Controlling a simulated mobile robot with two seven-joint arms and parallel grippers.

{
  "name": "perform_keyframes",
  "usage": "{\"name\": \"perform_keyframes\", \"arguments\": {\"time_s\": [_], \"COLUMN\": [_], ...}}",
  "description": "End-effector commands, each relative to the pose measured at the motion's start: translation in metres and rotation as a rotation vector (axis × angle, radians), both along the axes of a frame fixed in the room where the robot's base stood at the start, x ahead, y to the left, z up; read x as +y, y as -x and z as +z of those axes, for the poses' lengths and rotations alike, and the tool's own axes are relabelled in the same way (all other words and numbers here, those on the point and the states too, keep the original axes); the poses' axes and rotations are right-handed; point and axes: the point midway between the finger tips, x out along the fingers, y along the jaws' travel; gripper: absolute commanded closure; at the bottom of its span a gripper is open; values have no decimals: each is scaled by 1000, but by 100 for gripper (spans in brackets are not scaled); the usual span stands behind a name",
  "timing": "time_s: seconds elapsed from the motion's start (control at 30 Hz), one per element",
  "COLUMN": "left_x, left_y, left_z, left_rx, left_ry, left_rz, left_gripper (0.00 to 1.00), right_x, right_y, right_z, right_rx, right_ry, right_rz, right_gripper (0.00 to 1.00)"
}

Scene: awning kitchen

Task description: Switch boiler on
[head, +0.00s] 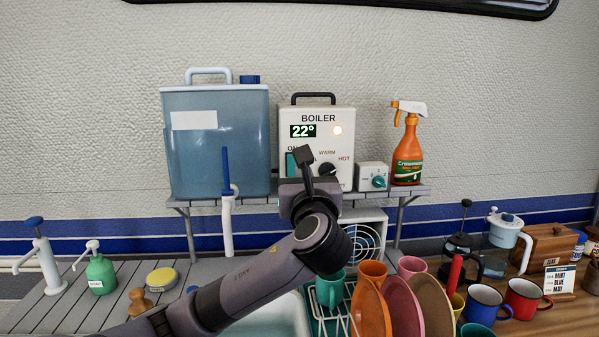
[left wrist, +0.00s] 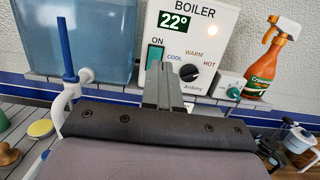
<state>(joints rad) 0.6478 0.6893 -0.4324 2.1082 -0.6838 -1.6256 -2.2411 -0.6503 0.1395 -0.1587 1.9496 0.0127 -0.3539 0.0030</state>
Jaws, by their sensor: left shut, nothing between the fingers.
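The white boiler (head: 345,150) stands on the wall shelf and also fills the top of the left wrist view (left wrist: 225,50). Its display (head: 302,131) reads 22°, and a small round lamp (head: 337,130) beside it glows pale yellow. A teal switch (left wrist: 154,57) sits under the word ON, partly hidden by my gripper in the head view. A black dial (left wrist: 189,73) sits right of it, among COOL, WARM and HOT. My left gripper (head: 304,155) is shut and empty, its tips in front of the panel between switch and dial. I cannot tell whether they touch. My right gripper is not in view.
A blue water tank (head: 218,150) stands left of the boiler. A small box with a teal knob (head: 371,177) and an orange spray bottle (head: 407,150) stand right. The shelf edge (head: 410,191) runs below. Plates (head: 402,305) and mugs crowd the lower right.

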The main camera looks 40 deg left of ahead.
Motion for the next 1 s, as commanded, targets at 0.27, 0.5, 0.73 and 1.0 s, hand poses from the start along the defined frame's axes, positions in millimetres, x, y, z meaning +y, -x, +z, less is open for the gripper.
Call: {"name": "perform_keyframes", "arguments": {"time_s": [0.27, 0.5, 0.73, 1.0], "left_x": [-20, -21, -21, -21], "left_y": [16, 17, 17, 17], "left_z": [4, 4, 4, 4], "left_rx": [-1, -1, -1, -1], "left_ry": [1, 1, 1, 1], "left_rz": [1, 1, 1, 1], "left_gripper": [100, 100, 100, 100], "right_x": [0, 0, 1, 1], "right_y": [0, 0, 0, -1], "right_z": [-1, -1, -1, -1], "right_rx": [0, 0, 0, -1], "right_ry": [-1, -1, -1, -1], "right_rz": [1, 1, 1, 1], "right_gripper": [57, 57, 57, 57]}}
